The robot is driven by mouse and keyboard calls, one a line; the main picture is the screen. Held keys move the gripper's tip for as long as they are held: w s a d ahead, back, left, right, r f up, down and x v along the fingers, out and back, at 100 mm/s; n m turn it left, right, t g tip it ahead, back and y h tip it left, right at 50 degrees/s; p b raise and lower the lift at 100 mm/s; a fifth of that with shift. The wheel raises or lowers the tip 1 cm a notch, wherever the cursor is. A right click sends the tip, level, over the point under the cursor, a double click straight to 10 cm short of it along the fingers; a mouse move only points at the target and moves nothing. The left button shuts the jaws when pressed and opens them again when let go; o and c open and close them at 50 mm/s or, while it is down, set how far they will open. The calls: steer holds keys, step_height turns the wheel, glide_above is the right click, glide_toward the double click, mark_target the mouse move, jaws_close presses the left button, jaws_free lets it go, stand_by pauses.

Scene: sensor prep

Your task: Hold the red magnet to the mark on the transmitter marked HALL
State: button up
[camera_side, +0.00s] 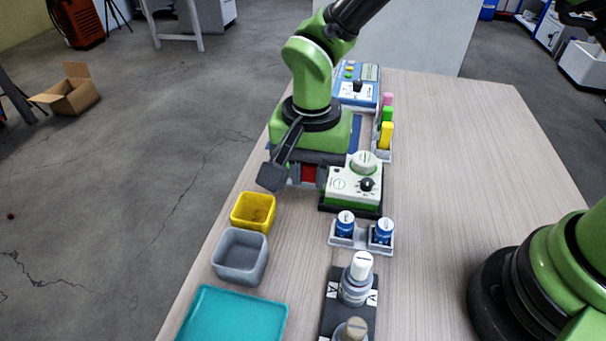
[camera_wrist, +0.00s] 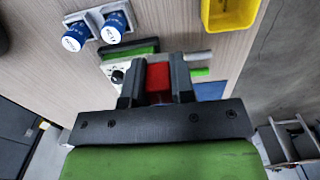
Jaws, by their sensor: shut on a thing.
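The red magnet (camera_side: 309,174) is between the fingers of my gripper (camera_side: 300,177), which is shut on it. In the wrist view the magnet (camera_wrist: 158,78) shows as a red block between the dark fingers of my gripper (camera_wrist: 157,82). A white transmitter (camera_side: 352,186) with a green base, a round cap and a black knob stands just right of the magnet in the side view. It is partly visible in the wrist view (camera_wrist: 117,66), behind a finger. I cannot tell whether magnet and transmitter touch. The HALL label and its mark are not readable.
A yellow bin (camera_side: 253,212), grey bin (camera_side: 240,256) and teal tray (camera_side: 232,318) line the table's left edge. A rack with two blue-labelled vials (camera_side: 361,241) and bottles stand in front. A blue instrument (camera_side: 360,88) and coloured blocks (camera_side: 386,125) stand behind. The table's right side is mostly clear.

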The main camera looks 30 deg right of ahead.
glide_above(339, 184)
steer(key=shift+a+r, duration=0.15)
steer(key=shift+a, duration=0.15)
steer(key=shift+d, duration=0.3)
steer(key=shift+f, duration=1.95)
steer(key=shift+f, duration=0.9)
stand_by(2.0)
steer(key=shift+r, duration=3.55)
